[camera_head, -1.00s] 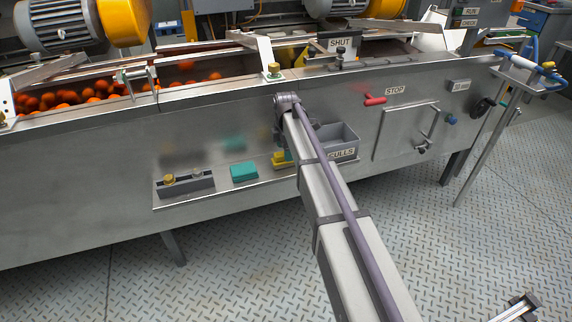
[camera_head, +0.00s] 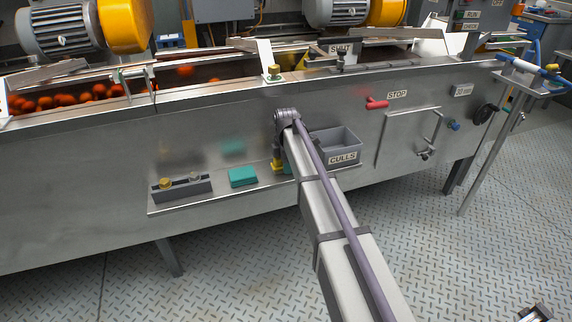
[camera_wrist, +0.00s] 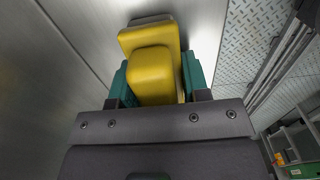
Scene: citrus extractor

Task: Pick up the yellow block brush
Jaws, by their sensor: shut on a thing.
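The yellow block brush (camera_wrist: 152,72) fills the middle of the wrist view, between the teal fingers of my gripper (camera_wrist: 155,82). The gripper is shut on it, with a finger against each side. In the head view the yellow block brush (camera_head: 277,164) shows as a small patch just left of my arm, over the right part of the shelf. My arm hides much of it and most of the gripper there. I cannot tell whether the brush is clear of the shelf.
A teal block (camera_head: 243,177) and a grey holder with knobs (camera_head: 181,188) stand on the shelf to the left. A grey CULLS bin (camera_head: 341,157) is close on the right of my arm. The steel machine front (camera_head: 80,185) rises behind the shelf.

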